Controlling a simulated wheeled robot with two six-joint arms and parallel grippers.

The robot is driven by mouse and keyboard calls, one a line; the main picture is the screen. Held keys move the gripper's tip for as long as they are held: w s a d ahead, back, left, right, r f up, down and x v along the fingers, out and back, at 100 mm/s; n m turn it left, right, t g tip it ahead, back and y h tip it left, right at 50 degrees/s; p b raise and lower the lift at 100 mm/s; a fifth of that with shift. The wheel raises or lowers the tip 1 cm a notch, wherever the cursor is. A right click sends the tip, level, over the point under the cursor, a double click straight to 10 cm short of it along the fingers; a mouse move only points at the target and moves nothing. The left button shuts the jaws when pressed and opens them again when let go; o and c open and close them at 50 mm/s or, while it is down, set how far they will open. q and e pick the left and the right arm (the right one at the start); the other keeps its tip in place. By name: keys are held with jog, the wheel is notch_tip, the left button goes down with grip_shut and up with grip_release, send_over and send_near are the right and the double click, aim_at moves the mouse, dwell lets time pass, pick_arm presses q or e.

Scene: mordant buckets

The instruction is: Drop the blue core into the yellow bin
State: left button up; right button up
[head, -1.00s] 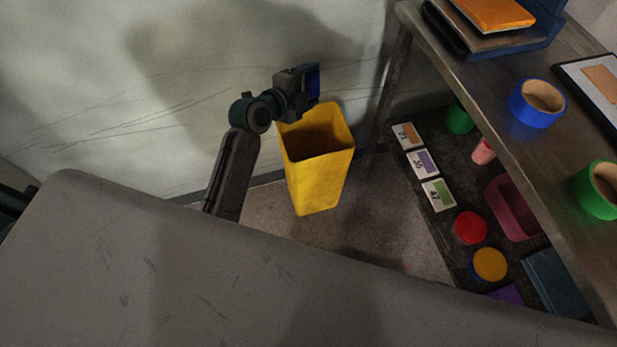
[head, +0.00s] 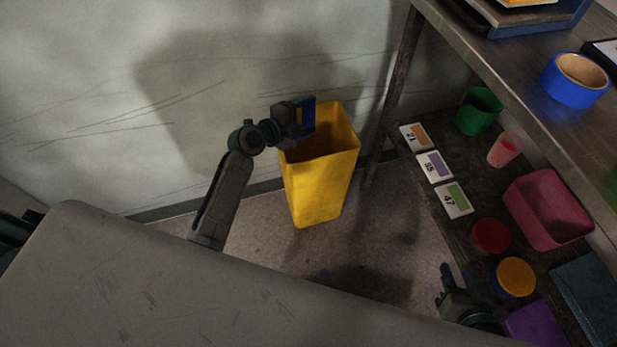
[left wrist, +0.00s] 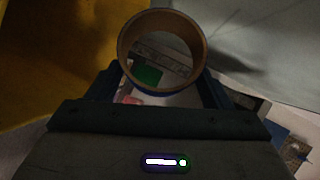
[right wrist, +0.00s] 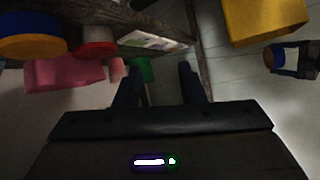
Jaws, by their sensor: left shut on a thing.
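My left gripper (head: 307,117) is shut on a blue core (head: 309,112), held at the mouth of the yellow bin (head: 322,190). In the left wrist view the core shows as a brown cardboard ring (left wrist: 127,45) between the fingers. The bin wall fills the upper left there. The right wrist view also shows the core (right wrist: 268,58) beside the yellow bin (right wrist: 265,20). My right gripper (head: 460,283) is open and empty near the low shelf; its fingers stand apart in its wrist view (right wrist: 158,85).
Another blue ring (head: 574,82) stands on the metal bench at right. The low shelf holds a green cup (head: 479,112), a pink cup (head: 504,150), a pink tub (head: 548,210), red and yellow round items, and number cards (head: 435,166). A grey surface (head: 150,280) spans the front.

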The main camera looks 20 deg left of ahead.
pick_arm(q)
jog(key=shift+f, duration=0.7)
pick_arm(e)
jog(key=shift+w+d+r+t, duration=0.15)
jog(key=shift+w+r+t, duration=0.4)
jog(key=shift+w+r, duration=0.25)
jog(key=shift+w+d+r+t, duration=0.1)
jog(key=shift+w+r+t, duration=0.5)
jog(key=shift+r, duration=0.2)
pick_arm(q)
jog(key=o, duration=1)
jog(key=shift+o, duration=0.2)
jog(key=v, duration=1)
jog(key=shift+s+a+b, duration=0.25)
jog(key=shift+s+b, duration=0.1)
pick_arm(e)
jog(key=shift+w+d+r+t, duration=0.1)
jog(key=shift+w+r+t, duration=0.4)
jog(key=shift+r, duration=0.1)
